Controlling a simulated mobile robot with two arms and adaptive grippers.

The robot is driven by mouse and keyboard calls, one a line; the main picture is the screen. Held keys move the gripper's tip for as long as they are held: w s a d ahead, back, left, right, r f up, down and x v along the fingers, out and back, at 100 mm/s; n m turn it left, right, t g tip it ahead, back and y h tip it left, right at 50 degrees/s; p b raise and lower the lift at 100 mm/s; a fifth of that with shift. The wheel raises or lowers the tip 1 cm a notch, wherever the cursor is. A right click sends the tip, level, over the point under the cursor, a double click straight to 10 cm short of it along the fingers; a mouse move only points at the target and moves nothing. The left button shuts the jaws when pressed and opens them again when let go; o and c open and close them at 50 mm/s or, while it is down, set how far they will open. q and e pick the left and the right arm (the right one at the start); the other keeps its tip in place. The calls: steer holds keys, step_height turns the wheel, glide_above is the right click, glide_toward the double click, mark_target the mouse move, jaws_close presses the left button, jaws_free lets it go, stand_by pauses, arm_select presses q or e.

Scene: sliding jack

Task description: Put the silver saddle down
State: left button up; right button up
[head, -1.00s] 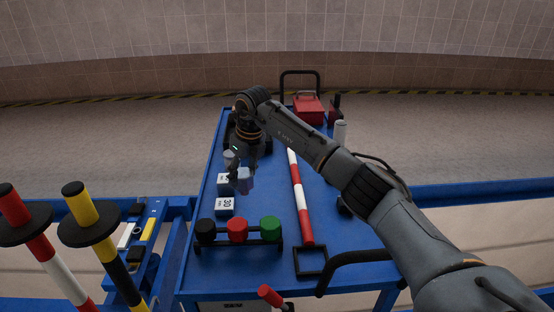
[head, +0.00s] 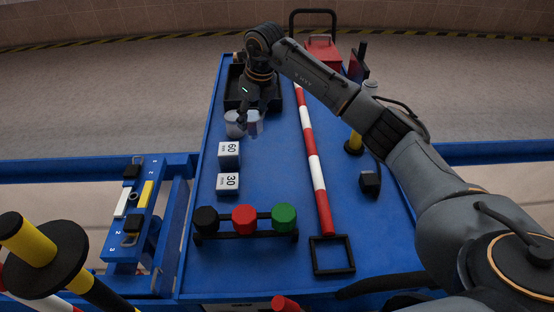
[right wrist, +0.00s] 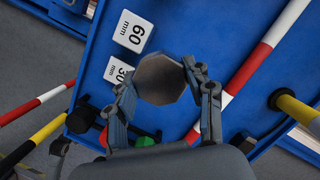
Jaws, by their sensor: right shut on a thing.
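My right gripper (head: 245,118) is shut on the silver saddle, which shows in the right wrist view as a grey, many-sided piece (right wrist: 160,79) between the two fingers. In the head view the fingers and grey-lilac parts overlap, so the saddle's outline is hard to pick out. The gripper points down over the left part of the blue table (head: 270,185), beyond the white 60 mm block (head: 228,151) and the white 30 mm block (head: 228,183). I cannot tell whether the saddle touches the table. My left gripper is not in view.
A black tray (head: 236,101) lies just beyond the gripper. A red-white bar (head: 312,155) runs along the table to the right. A rack with black, red and green knobs (head: 245,219) stands nearer. A red box (head: 322,50) stands at the far end.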

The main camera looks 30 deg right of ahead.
steer(key=s+f, duration=0.7)
steer(key=s+d+f, duration=0.1)
steer(key=s+f, duration=0.2)
steer(key=shift+s+f+b, duration=0.15)
steer(key=shift+f+b, duration=0.05)
steer(key=shift+b, duration=0.2)
steer(key=shift+f, duration=0.35)
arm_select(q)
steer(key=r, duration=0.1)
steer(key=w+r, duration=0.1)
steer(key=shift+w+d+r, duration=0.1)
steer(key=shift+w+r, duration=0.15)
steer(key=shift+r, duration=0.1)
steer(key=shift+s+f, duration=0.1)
arm_select(e)
steer(key=shift+f, duration=0.1)
steer(key=o, duration=1.2)
steer(key=shift+o, duration=0.9)
